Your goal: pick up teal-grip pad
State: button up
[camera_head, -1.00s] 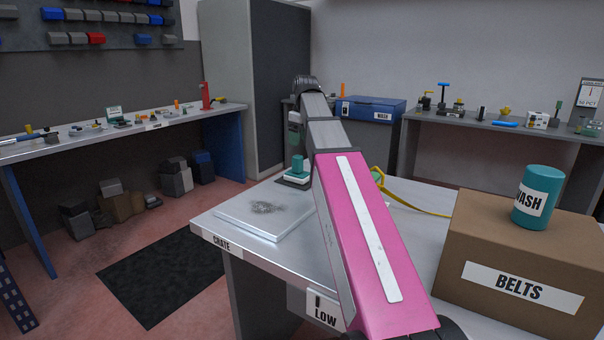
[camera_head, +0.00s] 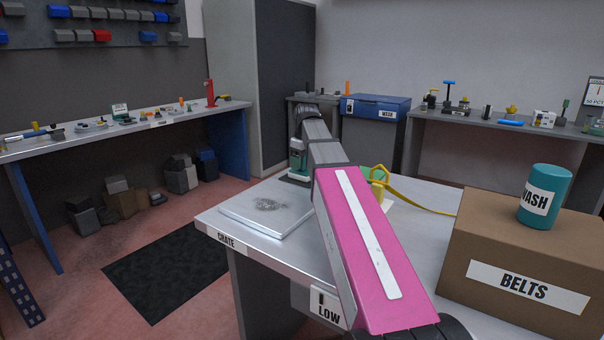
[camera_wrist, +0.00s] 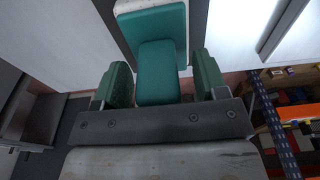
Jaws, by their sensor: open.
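The teal-grip pad (camera_head: 297,162) is on the far left part of the metal table (camera_head: 270,254), over a dark patch, partly hidden by my arm. In the wrist view its teal grip (camera_wrist: 157,72) lies between the two green fingers of my gripper (camera_wrist: 162,82). The jaws are open, one finger on each side of the grip, with a narrow gap showing at each side. In the head view my gripper (camera_head: 296,146) is right above the pad, and its fingers are hard to make out.
A pale slab with a dark smudge (camera_head: 245,215) lies in front of the pad. A yellow strap (camera_head: 415,205) is right of my arm. A BELTS box (camera_head: 490,248) with a teal WASH can (camera_head: 544,190) on it stands at the right.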

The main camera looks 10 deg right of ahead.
jog(key=c, duration=1.1)
jog(key=shift+c, duration=0.2)
jog(key=shift+r, duration=0.1)
jog(key=shift+r, duration=0.5)
jog(key=r, duration=0.3)
jog(key=shift+w+a+r, duration=0.1)
jog(key=shift+a+r, duration=0.1)
jog(key=shift+a, duration=0.15)
jog(key=a+r, duration=0.6)
jog(key=a, duration=0.5)
jog(key=shift+w+r, duration=0.2)
jog(key=shift+w, duration=0.1)
